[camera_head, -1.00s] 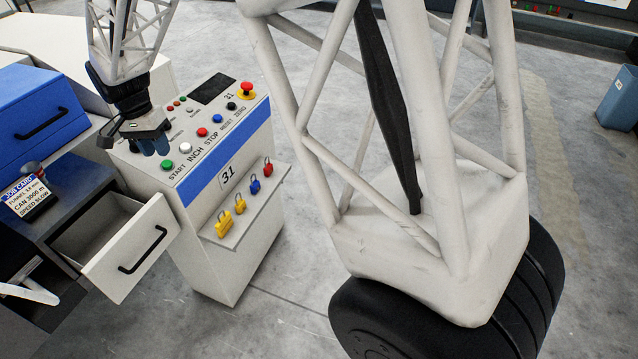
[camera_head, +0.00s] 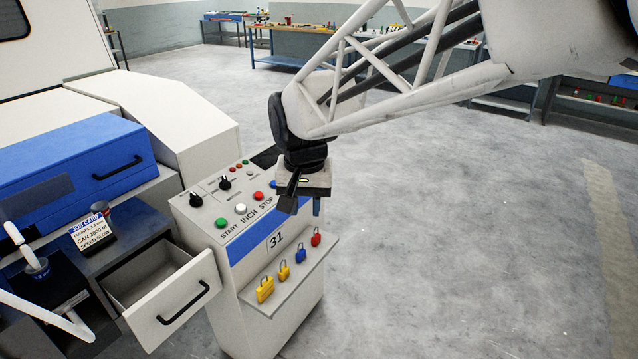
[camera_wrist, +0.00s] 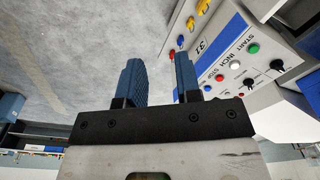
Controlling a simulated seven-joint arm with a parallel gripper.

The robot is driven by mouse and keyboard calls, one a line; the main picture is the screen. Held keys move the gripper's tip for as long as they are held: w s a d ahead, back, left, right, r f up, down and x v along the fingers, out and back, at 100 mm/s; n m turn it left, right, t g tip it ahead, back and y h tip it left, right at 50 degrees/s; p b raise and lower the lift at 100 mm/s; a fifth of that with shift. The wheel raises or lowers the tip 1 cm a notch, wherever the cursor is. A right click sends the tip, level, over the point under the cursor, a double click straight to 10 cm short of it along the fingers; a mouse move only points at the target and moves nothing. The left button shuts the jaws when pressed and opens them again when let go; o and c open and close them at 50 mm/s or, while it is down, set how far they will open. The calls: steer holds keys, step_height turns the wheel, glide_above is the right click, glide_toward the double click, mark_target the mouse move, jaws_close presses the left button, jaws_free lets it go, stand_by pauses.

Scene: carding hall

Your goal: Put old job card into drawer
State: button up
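The job card (camera_head: 92,233), white with a blue header, stands tilted on the dark shelf left of the control box. The drawer (camera_head: 175,300), with a white front and black handle, is pulled open below that shelf; the part of its inside that shows looks empty. My gripper (camera_head: 305,207) hangs in front of the control box's right side, to the right of the card and drawer. In the wrist view my gripper (camera_wrist: 160,82) has its two blue fingers apart with nothing between them.
The control box (camera_head: 262,240) has buttons, knobs and a ledge with several padlocks (camera_head: 284,270). A blue cabinet drawer (camera_head: 75,168) is above the card. A dark cup (camera_head: 122,214) is beside the card, and a blue pot with a brush (camera_head: 36,266) stands left. Floor to the right is clear.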

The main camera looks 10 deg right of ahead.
steer(key=s+d+n+t, duration=0.1)
steer(key=s+d, duration=0.3)
steer(key=s, duration=0.5)
steer(key=s+d+f+n, duration=0.1)
steer(key=s+d, duration=0.4)
steer(key=s, duration=0.4)
steer(key=shift+s+d+n+t, duration=0.2)
steer(key=shift+n+t, duration=0.1)
steer(key=shift+t, duration=0.1)
steer(key=shift+f, duration=0.1)
